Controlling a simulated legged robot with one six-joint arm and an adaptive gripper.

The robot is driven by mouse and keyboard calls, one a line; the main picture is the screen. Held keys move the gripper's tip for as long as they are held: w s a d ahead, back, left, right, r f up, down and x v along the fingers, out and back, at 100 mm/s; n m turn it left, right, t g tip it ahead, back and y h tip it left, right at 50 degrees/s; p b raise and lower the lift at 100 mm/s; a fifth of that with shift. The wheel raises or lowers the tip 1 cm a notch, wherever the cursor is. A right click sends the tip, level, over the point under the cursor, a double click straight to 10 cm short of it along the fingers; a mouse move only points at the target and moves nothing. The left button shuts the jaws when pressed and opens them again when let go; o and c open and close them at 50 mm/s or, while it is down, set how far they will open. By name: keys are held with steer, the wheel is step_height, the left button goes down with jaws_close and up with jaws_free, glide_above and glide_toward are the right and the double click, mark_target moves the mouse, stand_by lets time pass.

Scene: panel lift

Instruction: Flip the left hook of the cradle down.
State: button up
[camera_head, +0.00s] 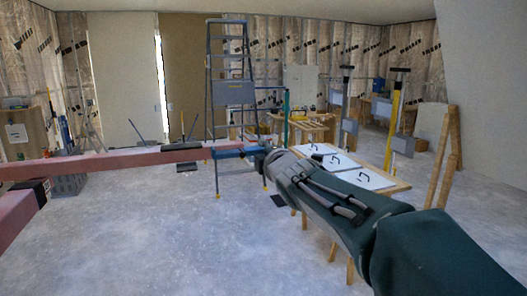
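A long dull-red beam (95,164), which looks like part of the cradle, runs from the left edge toward the middle. A second, shorter red beam (15,213) shows at the lower left. A thin dark piece (190,130) sticks up at the far beam; I cannot tell whether it is the left hook. My gripper (266,152) is at the end of my arm, near the beam's right end and a blue bar (232,152). My own wrist hides most of its fingers, so its opening and any contact are unclear.
A stepladder (229,75) stands behind the blue bar. Wooden posts (443,160) lean at the right. A grey crate (70,184) is at the left. The floor (170,240) in front is clear.

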stand_by(0.3)
steer(key=v, duration=1.2)
stand_by(0.4)
steer(key=s+d+f+m+g+h, duration=0.55)
steer(key=s+d+f+m, duration=0.4)
steer(key=f+m, duration=0.3)
steer(key=s+f+m+g, duration=0.3)
steer(key=s+f+m, duration=0.1)
steer(key=s, duration=0.3)
steer(key=s+a+f+m+g, duration=0.1)
steer(key=s+f+m+g, duration=0.2)
steer(key=s+f+m, duration=0.2)
steer(key=s+f, duration=0.1)
steer(key=s, duration=0.1)
steer(key=shift+s, duration=0.35)
steer(key=shift+a+f+y, duration=0.1)
steer(key=shift+y, duration=0.15)
